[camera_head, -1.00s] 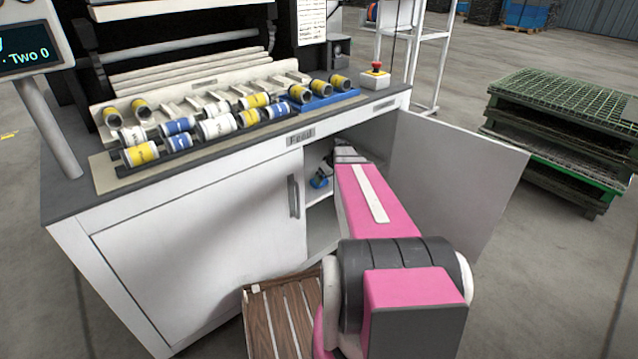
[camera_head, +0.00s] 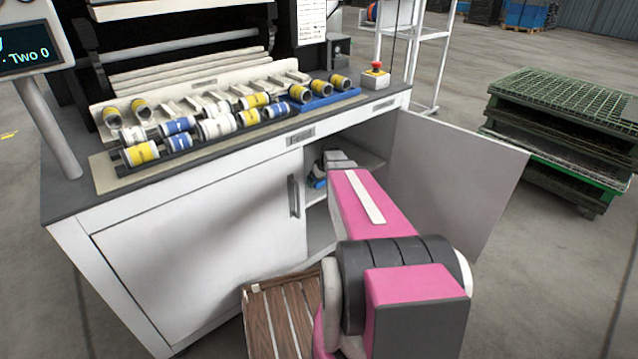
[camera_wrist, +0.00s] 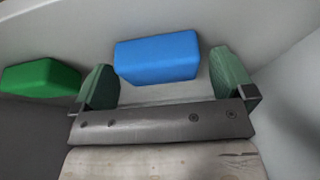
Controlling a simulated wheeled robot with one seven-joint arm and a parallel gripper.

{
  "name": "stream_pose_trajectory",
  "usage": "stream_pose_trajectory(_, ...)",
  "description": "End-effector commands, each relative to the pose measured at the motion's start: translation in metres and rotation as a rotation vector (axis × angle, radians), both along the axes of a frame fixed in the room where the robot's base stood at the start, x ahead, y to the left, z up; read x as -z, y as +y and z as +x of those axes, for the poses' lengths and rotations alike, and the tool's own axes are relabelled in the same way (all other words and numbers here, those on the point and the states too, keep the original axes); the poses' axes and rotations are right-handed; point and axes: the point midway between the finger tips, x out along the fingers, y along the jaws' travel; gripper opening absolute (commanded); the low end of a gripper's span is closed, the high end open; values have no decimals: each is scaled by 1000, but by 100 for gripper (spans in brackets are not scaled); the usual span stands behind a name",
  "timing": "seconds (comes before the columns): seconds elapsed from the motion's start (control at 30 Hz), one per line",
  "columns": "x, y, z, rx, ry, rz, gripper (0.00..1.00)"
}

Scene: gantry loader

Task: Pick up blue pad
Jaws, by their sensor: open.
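The blue pad (camera_wrist: 157,57) is a rounded block in the wrist view, lying on a pale surface. My gripper (camera_wrist: 165,82) is open, with one green-padded finger on each side of the blue pad's near end. The pad shows between and a little beyond the fingers, and no grip on it shows. In the head view, a small blue patch (camera_head: 320,183) shows inside the open cabinet at the end of my arm. My arm hides most of the cabinet's inside there.
A green block (camera_wrist: 40,77) lies left of my gripper. The cabinet door (camera_head: 455,175) stands open at the right of my arm. The counter (camera_head: 225,150) above holds several yellow, blue and white rolls. A slatted wooden step (camera_head: 283,315) stands low in front.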

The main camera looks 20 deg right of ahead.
Motion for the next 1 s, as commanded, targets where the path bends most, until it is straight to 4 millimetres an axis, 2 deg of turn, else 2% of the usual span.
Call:
stream_pose_trajectory(0.03, 0, 0, 0, 0, 0, 0, 100)
stream_pose_trajectory(0.07, 0, 0, 0, 0, 0, 0, 94)
stream_pose_trajectory(0.1, 0, 0, 0, 0, 0, 0, 80)
stream_pose_trajectory(0.2, 0, 0, 0, 0, 0, 0, 51)
stream_pose_trajectory(0.63, -4, 0, 0, 0, 0, 0, 51)
stream_pose_trajectory(0.77, -14, 0, 0, 0, -1, 0, 51)
stream_pose_trajectory(0.97, -38, 0, -1, -1, -1, 0, 51)
stream_pose_trajectory(1.0, -38, -3, -11, 1, 1, 0, 51)
